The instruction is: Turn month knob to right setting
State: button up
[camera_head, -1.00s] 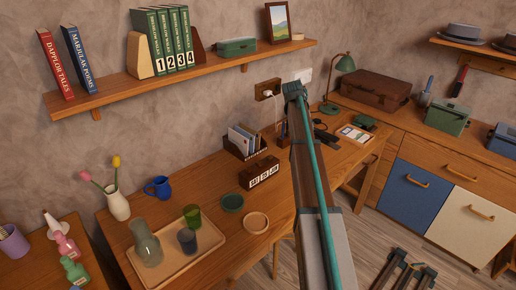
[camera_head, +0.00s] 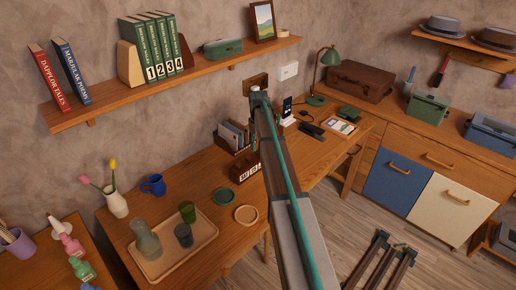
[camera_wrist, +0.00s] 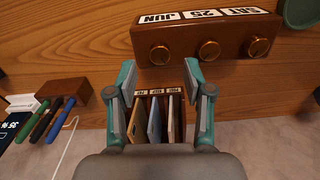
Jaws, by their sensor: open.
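The brown wooden calendar block (camera_head: 245,174) stands on the desk in the head view, its right part hidden by my arm. In the wrist view the calendar (camera_wrist: 205,30) appears upside down at the top, with cards reading SAT, 25 and JUN. Three brass knobs sit on its face. The month knob (camera_wrist: 159,53) is the left one there, on the JUN side; the middle knob (camera_wrist: 209,49) and the weekday knob (camera_wrist: 257,46) are to its right. My gripper (camera_wrist: 160,75) is open and empty, its fingertips either side of and just below the month knob in the picture, without visible contact.
A letter holder (camera_wrist: 155,112) with envelopes shows between and below my fingers. A pen holder (camera_wrist: 60,98) is at the left. In the head view a tray with glasses (camera_head: 176,256), a green dish (camera_head: 222,196) and a round coaster (camera_head: 246,214) are on the desk.

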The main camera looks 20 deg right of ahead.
jog(key=shift+f+p, duration=0.3)
jog(key=shift+f, duration=1.5)
grip_shut()
